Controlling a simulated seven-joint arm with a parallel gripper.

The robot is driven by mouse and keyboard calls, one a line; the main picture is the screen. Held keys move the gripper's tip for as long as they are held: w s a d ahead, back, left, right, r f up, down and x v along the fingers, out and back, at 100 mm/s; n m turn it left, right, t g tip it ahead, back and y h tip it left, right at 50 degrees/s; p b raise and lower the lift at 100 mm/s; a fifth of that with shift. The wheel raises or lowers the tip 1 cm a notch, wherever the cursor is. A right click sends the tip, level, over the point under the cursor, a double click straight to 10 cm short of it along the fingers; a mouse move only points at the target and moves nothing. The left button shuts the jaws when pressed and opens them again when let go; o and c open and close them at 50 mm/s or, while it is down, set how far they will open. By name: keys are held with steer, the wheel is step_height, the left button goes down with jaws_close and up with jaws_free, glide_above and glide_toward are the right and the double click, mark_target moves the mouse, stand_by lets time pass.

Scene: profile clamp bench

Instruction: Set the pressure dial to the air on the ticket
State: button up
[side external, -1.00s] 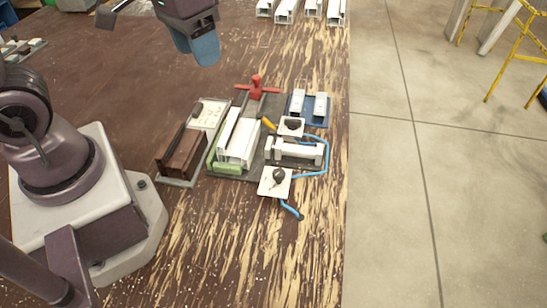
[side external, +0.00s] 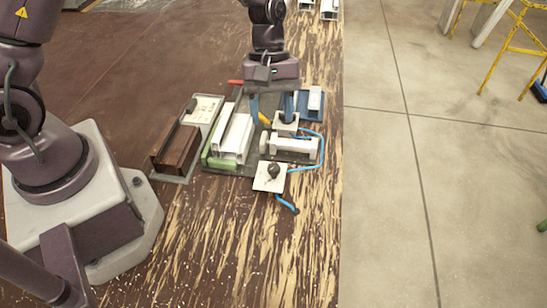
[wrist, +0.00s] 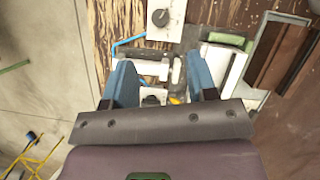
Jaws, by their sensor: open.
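My gripper (side external: 271,114) is open, with its two blue fingers pointing down over the back of the clamp fixture. In the wrist view, a small white box with a dark knob (wrist: 152,98) shows between the fingers; it also stands under the right finger in the side view (side external: 287,127). A second black knob sits on a white square plate (side external: 267,178) at the front, clear of the gripper. I cannot tell by marking which knob is the pressure dial. A pale card (side external: 205,106), likely the ticket, lies behind the brown profile; its writing is unreadable.
White profile (side external: 234,138) lies in the fixture beside a green block (side external: 220,164). A white cylinder (side external: 293,146) and blue hose (side external: 321,155) are near the knobs. A brown profile (side external: 177,150) is at left, a blue tray (side external: 315,115) at right. The front bench is clear.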

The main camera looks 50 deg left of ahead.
mark_target(274, 166)
steer(key=x, duration=1)
steer(key=shift+s+f, duration=0.1)
steer(key=shift+f, duration=0.05)
steer(key=c, duration=0.9)
